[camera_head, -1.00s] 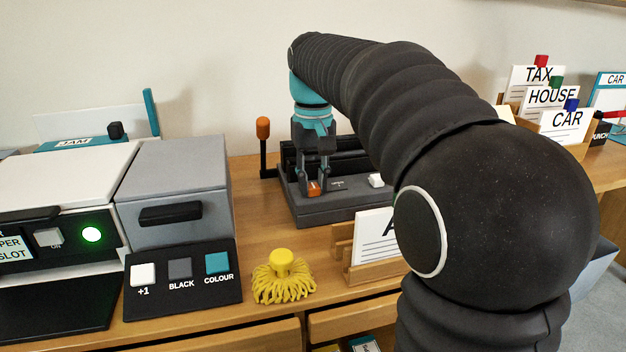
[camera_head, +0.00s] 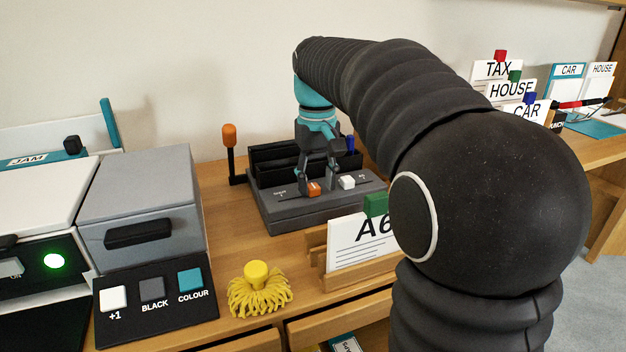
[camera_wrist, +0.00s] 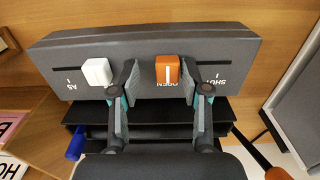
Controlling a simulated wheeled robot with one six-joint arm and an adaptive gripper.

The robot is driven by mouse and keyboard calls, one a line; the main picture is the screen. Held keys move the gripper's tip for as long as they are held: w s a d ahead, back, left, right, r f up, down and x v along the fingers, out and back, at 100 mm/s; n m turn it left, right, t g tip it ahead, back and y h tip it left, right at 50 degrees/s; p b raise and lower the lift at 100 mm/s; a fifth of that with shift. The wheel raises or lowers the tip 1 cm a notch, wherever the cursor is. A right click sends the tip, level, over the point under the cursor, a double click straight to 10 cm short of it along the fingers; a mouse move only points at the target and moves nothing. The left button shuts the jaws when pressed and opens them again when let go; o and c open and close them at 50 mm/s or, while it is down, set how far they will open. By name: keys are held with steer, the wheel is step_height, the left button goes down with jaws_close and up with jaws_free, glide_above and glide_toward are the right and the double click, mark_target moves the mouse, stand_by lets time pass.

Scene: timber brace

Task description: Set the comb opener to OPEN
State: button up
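The comb opener (camera_head: 283,218) is a dark grey slotted machine on the wooden bench. Its orange slider knob (camera_head: 314,189) also shows in the wrist view (camera_wrist: 167,69), directly beside the OPEN label; the SHUT label lies further right there. A white slider knob (camera_head: 347,182) sits on the same top, near an A5 label in the wrist view. My gripper (camera_head: 318,181) is low over the machine with its fingers apart, straddling the orange knob. In the wrist view the right finger is against or very near the knob, and a clear gap separates the left finger from it.
An orange-tipped lever (camera_head: 229,140) stands at the machine's left, and black racks rise behind. A card holder (camera_head: 345,275) with an A6 card stands in front. A yellow tasselled object (camera_head: 258,290) and a grey box (camera_head: 145,205) are to the left.

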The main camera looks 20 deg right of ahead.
mark_target(315, 185)
steer(key=shift+a, duration=0.15)
steer(key=shift+r, duration=0.45)
step_height(315, 185, up, 11)
stand_by(0.7)
